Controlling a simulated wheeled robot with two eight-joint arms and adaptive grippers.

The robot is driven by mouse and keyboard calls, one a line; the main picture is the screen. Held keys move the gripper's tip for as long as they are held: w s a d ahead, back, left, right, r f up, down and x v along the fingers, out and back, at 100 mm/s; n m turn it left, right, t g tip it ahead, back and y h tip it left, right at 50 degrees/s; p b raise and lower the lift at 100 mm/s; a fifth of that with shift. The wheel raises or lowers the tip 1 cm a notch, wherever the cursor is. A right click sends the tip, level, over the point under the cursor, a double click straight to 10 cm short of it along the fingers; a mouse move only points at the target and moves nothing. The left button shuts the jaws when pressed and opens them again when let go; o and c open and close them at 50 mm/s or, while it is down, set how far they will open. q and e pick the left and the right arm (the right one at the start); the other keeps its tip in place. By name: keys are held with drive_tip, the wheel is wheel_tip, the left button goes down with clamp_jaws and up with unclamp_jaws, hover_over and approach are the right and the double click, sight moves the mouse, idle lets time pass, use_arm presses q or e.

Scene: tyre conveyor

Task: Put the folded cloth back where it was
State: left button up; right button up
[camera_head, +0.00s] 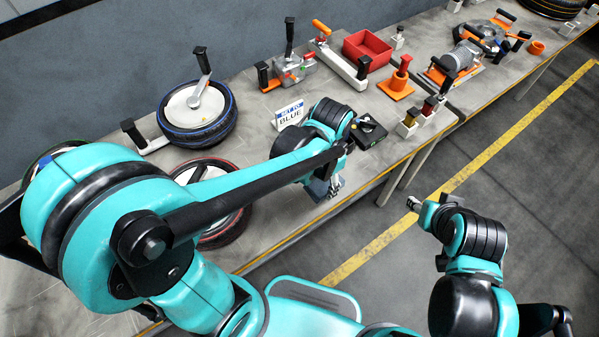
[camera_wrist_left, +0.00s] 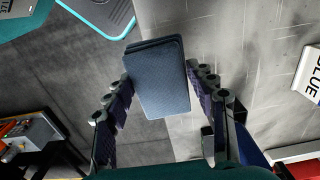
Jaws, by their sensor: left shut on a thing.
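The folded cloth (camera_wrist_left: 160,85) is a dark blue-grey, layered rectangle in the left wrist view. My left gripper (camera_wrist_left: 159,72) is shut on it, with one finger along each side. In the head view my left gripper (camera_head: 335,186) is at the front edge of the grey table, and a bit of the cloth (camera_head: 318,188) shows beside it, mostly hidden by the arm. I cannot tell whether the cloth touches the table. My right gripper (camera_head: 414,204) is over the floor, away from the table; its fingers are too small to read.
A blue-ringed wheel (camera_head: 225,122), a red-ringed wheel (camera_head: 236,222) and a "SET TO BLUE" sign (camera_head: 289,114) stand near my left arm. A black-topped block (camera_head: 369,132) is just right of the gripper. A red bin (camera_head: 367,48) and several tools fill the table's far part.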

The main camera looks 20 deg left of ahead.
use_arm(q)
drive_tip(key=w+a+f, duration=0.1)
drive_tip(key=w+a, duration=0.1)
drive_tip(key=w+a+f+b, duration=0.1)
drive_tip(key=a+f, duration=0.1)
drive_tip(key=w+a+f+b, duration=0.1)
drive_tip(key=w+a+f, duration=0.1)
drive_tip(key=a, duration=0.1)
drive_tip(key=shift+w+f, duration=0.25)
drive_tip(key=shift+w, duration=0.1)
wheel_tip(320, 180, down, 4)
drive_tip(key=shift+f+b, duration=0.1)
drive_tip(key=shift+b, duration=0.8)
drive_tip(key=o, duration=1.3)
